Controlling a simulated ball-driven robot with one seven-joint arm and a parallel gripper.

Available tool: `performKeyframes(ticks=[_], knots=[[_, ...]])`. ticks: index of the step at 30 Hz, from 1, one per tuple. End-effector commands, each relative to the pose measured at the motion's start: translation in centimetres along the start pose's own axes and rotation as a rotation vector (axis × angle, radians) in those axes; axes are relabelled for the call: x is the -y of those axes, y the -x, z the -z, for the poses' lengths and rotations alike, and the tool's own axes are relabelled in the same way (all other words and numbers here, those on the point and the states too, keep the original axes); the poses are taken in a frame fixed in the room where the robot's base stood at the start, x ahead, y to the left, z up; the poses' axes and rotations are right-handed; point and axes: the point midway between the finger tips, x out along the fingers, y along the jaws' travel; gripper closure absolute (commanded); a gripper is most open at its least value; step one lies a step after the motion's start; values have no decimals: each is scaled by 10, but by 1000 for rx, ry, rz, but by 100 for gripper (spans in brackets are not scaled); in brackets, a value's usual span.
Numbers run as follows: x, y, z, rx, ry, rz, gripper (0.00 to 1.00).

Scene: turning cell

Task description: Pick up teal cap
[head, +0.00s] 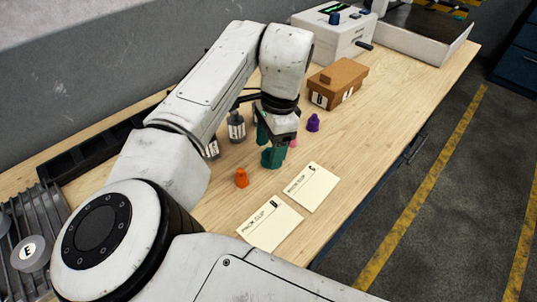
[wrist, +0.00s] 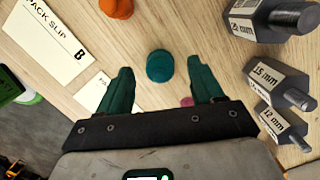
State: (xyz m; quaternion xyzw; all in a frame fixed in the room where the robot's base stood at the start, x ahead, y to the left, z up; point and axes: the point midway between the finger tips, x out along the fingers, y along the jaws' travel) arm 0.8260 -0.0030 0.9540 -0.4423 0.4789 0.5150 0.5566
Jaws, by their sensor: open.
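The teal cap (wrist: 160,68) stands on the wooden bench in the wrist view, seen from above as a round top. My gripper (wrist: 160,76) is open, with one teal finger on each side of the cap's line and clear gaps to both. The cap lies between the fingertips in the picture, near their far ends; I cannot tell the height left between them. In the head view my gripper (head: 269,148) points down at the bench, and its teal fingers blend with the cap's colour there, so the cap's outline is unclear.
An orange cap (head: 242,177), a pink cap (head: 293,143) and a purple cap (head: 313,122) stand nearby. Labelled metal cylinders (head: 236,127) stand behind, also in the wrist view (wrist: 277,80). Two slips (head: 311,187) lie in front. A brown box (head: 350,78) sits farther back.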

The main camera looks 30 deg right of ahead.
Motion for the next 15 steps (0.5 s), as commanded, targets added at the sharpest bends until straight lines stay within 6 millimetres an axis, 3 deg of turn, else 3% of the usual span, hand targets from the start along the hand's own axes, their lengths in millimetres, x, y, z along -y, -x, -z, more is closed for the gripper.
performKeyframes(ticks=[5, 12, 15], knots=[[-1, -18, 0, -1, 0, -1, 34], [0, -20, 1, -1, 0, 0, 34], [0, -20, 1, -1, 0, 0, 41]])
